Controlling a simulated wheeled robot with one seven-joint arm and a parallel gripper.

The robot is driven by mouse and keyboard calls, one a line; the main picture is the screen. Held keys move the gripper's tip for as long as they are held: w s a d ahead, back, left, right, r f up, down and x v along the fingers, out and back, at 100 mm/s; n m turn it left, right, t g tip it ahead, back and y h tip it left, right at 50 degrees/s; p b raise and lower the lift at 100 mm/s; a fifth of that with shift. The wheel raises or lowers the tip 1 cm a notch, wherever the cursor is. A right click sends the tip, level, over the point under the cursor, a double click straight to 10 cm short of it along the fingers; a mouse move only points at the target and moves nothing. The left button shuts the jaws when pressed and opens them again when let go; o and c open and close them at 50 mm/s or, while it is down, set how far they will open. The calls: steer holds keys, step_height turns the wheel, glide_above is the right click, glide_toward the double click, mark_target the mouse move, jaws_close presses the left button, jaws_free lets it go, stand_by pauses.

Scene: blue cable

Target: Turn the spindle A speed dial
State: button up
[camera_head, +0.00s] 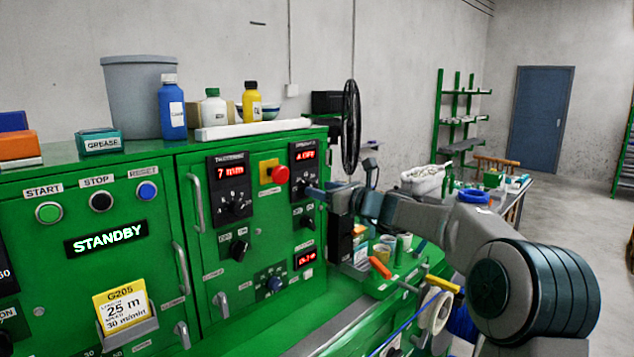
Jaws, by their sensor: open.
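The spindle A panel (300,162) is a black plate on the right part of the green cabinet front, with a red display that seems to read A.OFF. Its speed dial (303,183) is a small dark knob low on that plate, partly hidden by my gripper. My gripper (314,190) reaches in from the right, its fingertips at or very near the dial. It is open; I cannot tell whether the fingers touch the knob or stand around it.
Left of it is a similar dial panel reading 7 mm (231,187), with a red stop button (279,174) between. A door handle (196,203) juts out left. Bottles (172,107) stand on the cabinet top.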

steer(key=shift+p+x, duration=0.3)
steer(key=shift+x, duration=1.05)
steer(key=shift+c, duration=0.3)
steer(key=c, duration=0.9)
steer(key=shift+f+n+b, duration=0.15)
steer(key=shift+n+b, duration=0.25)
steer(key=shift+b, duration=0.25)
steer(key=shift+s+n+b, duration=0.1)
steer(key=shift+n+b, duration=4)
steer(key=shift+b, duration=0.15)
